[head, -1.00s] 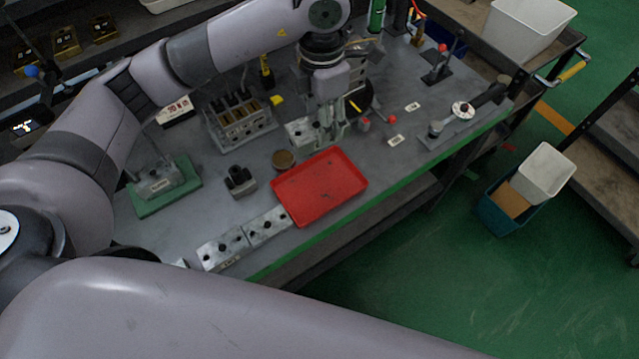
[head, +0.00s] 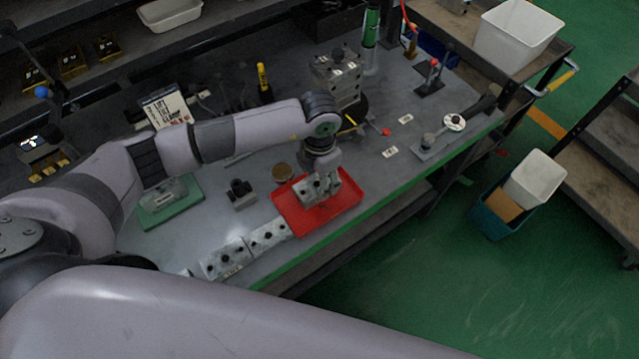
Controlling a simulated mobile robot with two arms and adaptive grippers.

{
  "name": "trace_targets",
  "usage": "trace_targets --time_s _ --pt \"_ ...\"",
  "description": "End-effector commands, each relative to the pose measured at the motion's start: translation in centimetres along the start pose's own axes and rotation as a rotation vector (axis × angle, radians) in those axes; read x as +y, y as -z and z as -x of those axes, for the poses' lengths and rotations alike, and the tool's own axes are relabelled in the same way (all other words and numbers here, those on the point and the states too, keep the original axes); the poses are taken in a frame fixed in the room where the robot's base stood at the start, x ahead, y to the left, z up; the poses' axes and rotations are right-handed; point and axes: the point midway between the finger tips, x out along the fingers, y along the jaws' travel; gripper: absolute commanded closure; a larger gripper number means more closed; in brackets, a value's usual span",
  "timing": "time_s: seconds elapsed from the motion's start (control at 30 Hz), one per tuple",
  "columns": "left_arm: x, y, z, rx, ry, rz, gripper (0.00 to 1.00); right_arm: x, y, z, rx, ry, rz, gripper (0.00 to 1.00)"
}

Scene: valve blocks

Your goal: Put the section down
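My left gripper (head: 322,186) hangs over the red tray (head: 345,207), pointing down. It is closed around a grey metal valve section (head: 308,190) with dark holes in its top. The section is over the tray's left-middle part; I cannot tell whether it touches the tray floor. A row of similar metal sections (head: 243,251) lies along the bench's front edge, left of the tray. A stack of metal blocks (head: 337,78) stands at the back of the bench. My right gripper is out of view.
A block sits on a green mat (head: 189,207) further left. A lever tool (head: 440,137) lies to the right.

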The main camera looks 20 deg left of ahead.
Motion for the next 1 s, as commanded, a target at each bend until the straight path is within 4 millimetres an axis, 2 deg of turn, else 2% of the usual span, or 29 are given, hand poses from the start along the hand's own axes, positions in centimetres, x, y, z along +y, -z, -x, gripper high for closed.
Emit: trace_targets --time_s 0.23,0.67,0.7,1.0 --pt "-0.1 0.0 -3.2 0.001 0.001 0.000 0.98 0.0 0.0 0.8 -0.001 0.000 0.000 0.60" --pt "0.0 0.0 -4.1 0.000 0.000 -0.001 0.98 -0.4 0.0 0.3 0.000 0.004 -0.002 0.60" --pt "-0.1 0.1 -4.0 0.001 0.000 -0.001 0.49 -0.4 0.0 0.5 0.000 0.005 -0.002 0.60" --pt "0.0 0.1 -4.0 0.002 0.001 -0.001 0.32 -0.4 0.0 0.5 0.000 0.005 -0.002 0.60"
